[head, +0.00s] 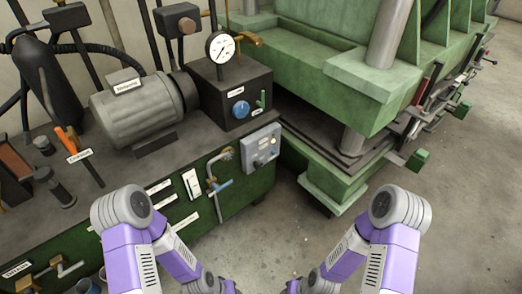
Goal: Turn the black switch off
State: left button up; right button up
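A small light-grey control box (262,146) is on the front of the green machine base, with a few small controls on its face. They are too small for me to tell which, if any, is the black switch. Above it, a dark box (237,96) carries a blue knob (241,109) and a small green lever (262,99). Both my arms reach in at the bottom, below and apart from these controls. Their wrists run to the lower edge, and neither gripper shows.
A grey motor (145,103) and a pressure gauge (220,47) stand on the bench. An orange-handled lever (68,141) is at left. A pipe with a blue handle (219,187) sticks out left of the control box. A large green press (320,75) stands right; floor (450,190) before it is clear.

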aim_at(259, 165)
jog(key=u, duration=1.1)
jog(key=i, duration=1.05)
jog(key=z, duration=0.55)
